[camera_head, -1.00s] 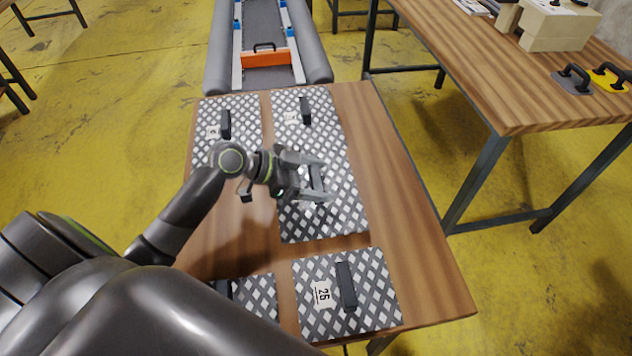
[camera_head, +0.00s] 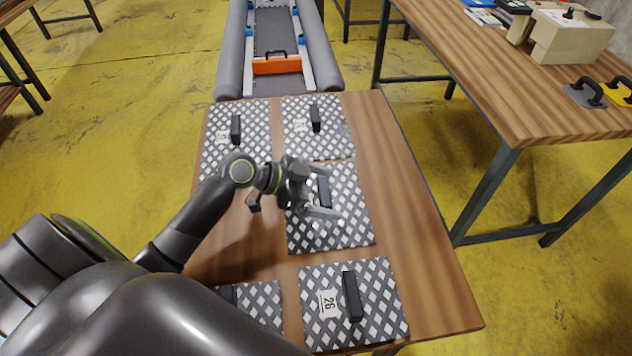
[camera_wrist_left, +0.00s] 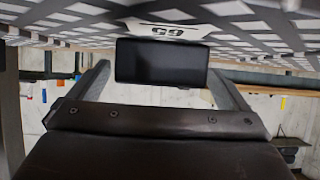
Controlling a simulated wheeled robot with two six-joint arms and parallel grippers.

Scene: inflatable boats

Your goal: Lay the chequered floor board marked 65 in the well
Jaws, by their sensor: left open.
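The chequered floor board marked 65 (camera_head: 345,230) lies flat on the wooden table under my left gripper. Its label shows in the left wrist view (camera_wrist_left: 168,30), and the gripper hides it in the head view. Its black handle (camera_head: 324,188) stands between the fingers of my left gripper (camera_head: 324,193), which is open. The left wrist view also shows the handle (camera_wrist_left: 160,62) between the two fingers. The well (camera_head: 273,32) is the grey floor between the tubes of the inflatable boat (camera_head: 232,60), beyond the table. My right gripper is out of view.
Other chequered boards with black handles lie around it: far left (camera_head: 217,160), far middle (camera_head: 295,145), near left (camera_head: 262,300) partly behind my arm, and near right (camera_head: 385,300). An orange crosspiece (camera_head: 290,66) spans the boat. Another table (camera_head: 500,80) stands at right.

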